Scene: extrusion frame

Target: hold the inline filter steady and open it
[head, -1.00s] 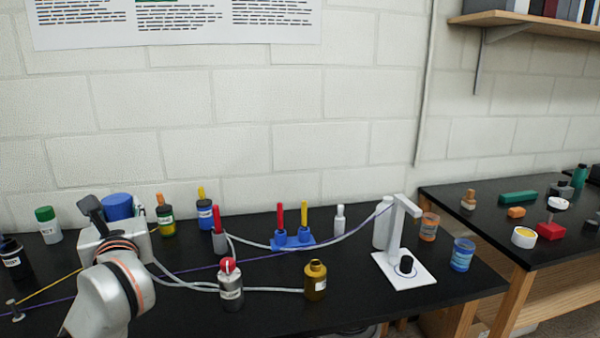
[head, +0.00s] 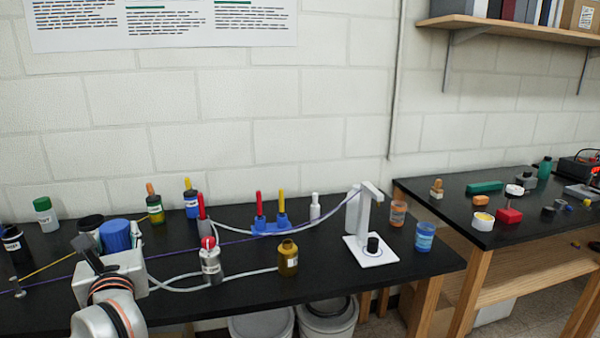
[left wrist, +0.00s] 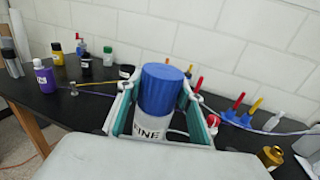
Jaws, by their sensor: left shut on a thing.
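The inline filter is a white body (left wrist: 150,127) with a ribbed blue cap (left wrist: 162,88); the lettering on the body reads "INE" in part. The cap sits on the body. In the head view the blue cap (head: 117,236) shows above my left gripper (head: 114,262), which hides most of the body. In the left wrist view, the two green-lined fingers of my left gripper (left wrist: 160,115) are shut on the filter's sides, below the cap. The filter stands about upright. Whether it touches the bench cannot be told. My right gripper is not in view.
The black bench (head: 320,275) carries several bottles, a blue holder (head: 270,226), a red-topped grey bottle (head: 210,262), an amber bottle (head: 288,260) and a white stand (head: 366,225). Pale tubing (head: 180,284) and a purple cord cross near the gripper. The front right is clear.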

